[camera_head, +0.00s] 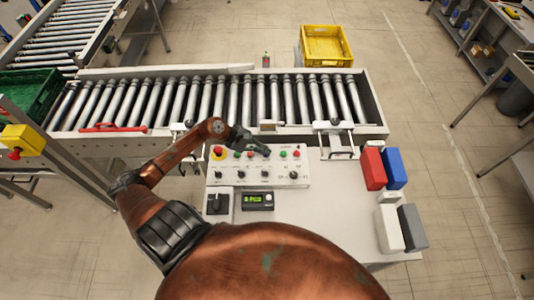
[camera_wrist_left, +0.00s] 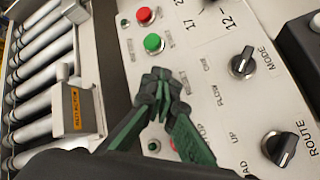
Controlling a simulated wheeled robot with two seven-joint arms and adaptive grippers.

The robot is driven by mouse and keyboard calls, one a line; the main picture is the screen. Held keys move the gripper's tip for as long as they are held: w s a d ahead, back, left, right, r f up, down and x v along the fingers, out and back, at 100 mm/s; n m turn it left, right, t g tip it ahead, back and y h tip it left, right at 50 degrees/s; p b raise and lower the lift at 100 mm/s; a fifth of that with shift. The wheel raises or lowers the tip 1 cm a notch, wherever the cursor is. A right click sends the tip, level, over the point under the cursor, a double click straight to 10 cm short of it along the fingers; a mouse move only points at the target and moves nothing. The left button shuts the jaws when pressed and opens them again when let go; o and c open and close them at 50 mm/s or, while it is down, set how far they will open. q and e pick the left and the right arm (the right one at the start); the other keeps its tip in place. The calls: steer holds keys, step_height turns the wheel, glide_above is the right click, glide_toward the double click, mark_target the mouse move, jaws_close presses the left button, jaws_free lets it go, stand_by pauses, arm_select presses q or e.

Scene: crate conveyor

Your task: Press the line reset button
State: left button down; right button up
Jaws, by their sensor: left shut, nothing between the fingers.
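A white control panel (camera_head: 250,182) stands on the bench with a row of red and green buttons above a row of black knobs. My left gripper (camera_head: 265,152) is shut and empty over the middle of the button row. In the left wrist view, the shut fingertips (camera_wrist_left: 160,84) hang over the panel between a green button (camera_wrist_left: 153,43) with a red button (camera_wrist_left: 145,16) beyond it and another green button (camera_wrist_left: 153,146). The fingers partly hide a further red button. I cannot tell whether the fingertips touch the panel. My right gripper is out of view.
A yellow-based red emergency button (camera_head: 218,152) sits at the panel's left end. A roller conveyor (camera_head: 220,100) runs behind the bench. A small display box (camera_head: 257,201) lies in front of the panel. Red (camera_head: 373,168) and blue (camera_head: 394,167) bins stand to the right.

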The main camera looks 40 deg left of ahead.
arm_select(q)
steer(key=shift+r, duration=0.75)
steer(key=shift+r+p, duration=1.1)
steer(key=shift+r, duration=1.4)
